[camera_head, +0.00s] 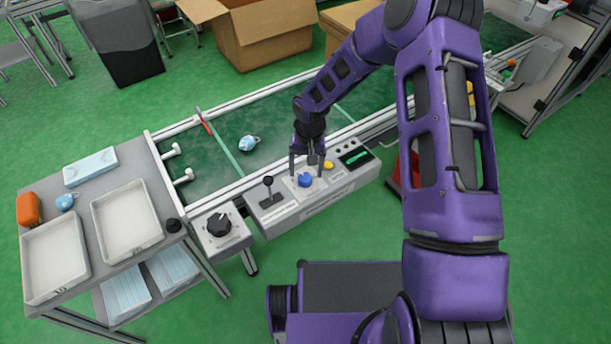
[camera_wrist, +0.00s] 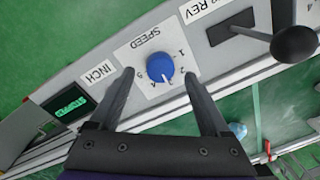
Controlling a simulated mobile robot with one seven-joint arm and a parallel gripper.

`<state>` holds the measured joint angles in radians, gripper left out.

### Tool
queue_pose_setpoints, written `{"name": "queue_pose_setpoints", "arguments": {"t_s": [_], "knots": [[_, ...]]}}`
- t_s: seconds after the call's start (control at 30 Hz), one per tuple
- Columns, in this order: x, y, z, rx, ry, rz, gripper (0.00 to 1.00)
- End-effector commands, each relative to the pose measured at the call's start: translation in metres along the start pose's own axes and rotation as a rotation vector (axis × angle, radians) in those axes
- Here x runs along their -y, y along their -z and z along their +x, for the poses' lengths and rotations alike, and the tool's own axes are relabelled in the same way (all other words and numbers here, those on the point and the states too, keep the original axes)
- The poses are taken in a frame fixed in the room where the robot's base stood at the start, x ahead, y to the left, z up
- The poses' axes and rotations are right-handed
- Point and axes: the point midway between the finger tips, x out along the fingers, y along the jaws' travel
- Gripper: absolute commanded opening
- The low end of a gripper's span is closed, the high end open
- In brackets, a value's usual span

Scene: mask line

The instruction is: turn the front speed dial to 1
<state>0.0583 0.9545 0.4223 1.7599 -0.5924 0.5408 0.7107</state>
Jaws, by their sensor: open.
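The blue speed dial (camera_head: 305,181) is on the front control panel, on a white plate. In the wrist view the dial (camera_wrist: 158,66) shows from above, with the label SPEED and numbers around it upside down. Its white pointer line points toward the bottom of the picture, between the 2 and the 4. The number 1 is at the dial's upper right there. My gripper (camera_head: 305,172) is open over the panel. In the wrist view its fingers (camera_wrist: 160,74) are on either side of the dial, with a visible gap to each side.
A black lever (camera_head: 268,187) stands left of the dial and a yellow button (camera_head: 328,165) right of it. A display (camera_head: 355,155) is farther right. A larger black knob (camera_head: 219,223) sits on a separate box. The conveyor (camera_head: 215,155) carries a blue mask (camera_head: 249,143).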

Motion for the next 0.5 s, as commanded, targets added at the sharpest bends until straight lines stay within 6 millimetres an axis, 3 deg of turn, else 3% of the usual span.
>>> {"name": "queue_pose_setpoints", "arguments": {"t_s": [0.2, 0.5], "knots": [[0.0, 0.0, 0.023, 0.0, 0.0, -0.001, 0.8], [0.0, 0.0, 0.026, -0.001, 0.0, 0.0, 0.8]]}}
